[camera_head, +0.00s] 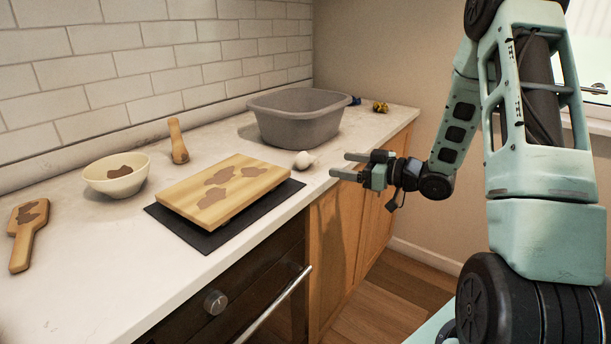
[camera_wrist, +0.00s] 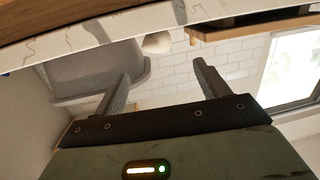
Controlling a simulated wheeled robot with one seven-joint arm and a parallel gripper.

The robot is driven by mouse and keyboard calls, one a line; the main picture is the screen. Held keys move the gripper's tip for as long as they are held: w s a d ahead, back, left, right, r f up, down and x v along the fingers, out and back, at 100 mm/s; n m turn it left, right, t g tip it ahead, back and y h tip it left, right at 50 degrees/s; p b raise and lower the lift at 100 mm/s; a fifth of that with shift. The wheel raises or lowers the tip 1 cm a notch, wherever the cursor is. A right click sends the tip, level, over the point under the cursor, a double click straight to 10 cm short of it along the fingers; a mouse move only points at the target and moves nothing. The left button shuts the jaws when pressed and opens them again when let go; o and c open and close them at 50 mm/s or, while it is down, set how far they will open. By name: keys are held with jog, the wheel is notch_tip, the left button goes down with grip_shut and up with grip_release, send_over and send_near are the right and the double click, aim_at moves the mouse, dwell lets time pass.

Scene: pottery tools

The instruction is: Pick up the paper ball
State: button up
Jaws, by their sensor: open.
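The paper ball (camera_head: 303,160) is small, white and roundish. It lies on the counter between the wooden board and the grey basin, near the front edge. It also shows in the wrist view (camera_wrist: 157,43), beyond the fingertips and between their directions. My gripper (camera_head: 340,165) is open and empty, to the right of the ball, with its fingers pointing left towards it. A gap separates the fingertips from the ball. Both spread fingers show in the wrist view (camera_wrist: 162,72), with nothing between them.
The grey basin (camera_head: 300,124) stands behind the ball, against the wall. A wooden board (camera_head: 180,190) on a dark mat (camera_head: 208,246) lies to its left. A bowl (camera_head: 100,180), a wooden tool (camera_head: 178,142) and a paddle (camera_head: 22,250) are farther left. The counter (camera_head: 335,140) right of the ball is bare.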

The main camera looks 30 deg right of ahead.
jog(key=s+d+t, duration=0.1)
jog(key=s+d, duration=0.1)
jog(key=p, duration=0.1)
send_near(300, 152)
jog(key=shift+y, duration=0.4)
jog(key=w, duration=0.1)
jog(key=w+a, duration=0.1)
jog(key=w, duration=0.1)
jog(key=w+f, duration=0.1)
jog(key=shift+w+a, duration=0.15)
jog(key=shift+w, duration=0.2)
jog(key=shift+p+x, duration=0.6)
jog(key=shift+x, duration=2.35)
jog(key=shift+r, duration=0.2)
jog(key=c, duration=1)
